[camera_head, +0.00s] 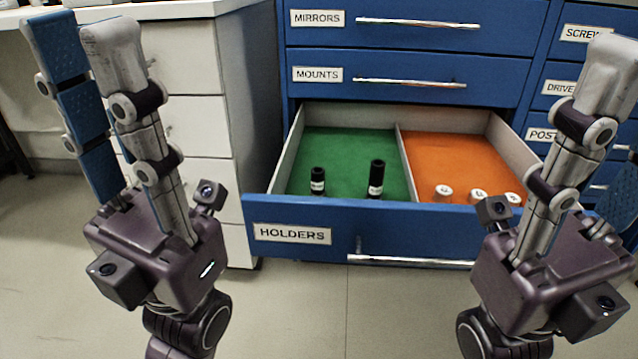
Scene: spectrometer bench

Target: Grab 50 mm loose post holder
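The open HOLDERS drawer (300,212) has a green left compartment and an orange right one. Two black post holders with white labels stand upright on the green floor: a shorter one (317,182) at left and a taller one (376,180) at right, well apart. I cannot read their labels, so I cannot tell which is 50 mm. My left gripper (76,38) points up at the left, fingers apart, empty, away from the drawer. My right gripper (624,100) points up at the right edge, fingers apart; one finger is partly out of view. No gripper touches a holder.
Several white round tops (442,192) show along the front of the orange compartment, their lower parts hidden by the drawer front. The MIRRORS (400,38) and MOUNTS (330,92) drawers above are shut. A white cabinet (190,70) stands at left. Floor between my arms is clear.

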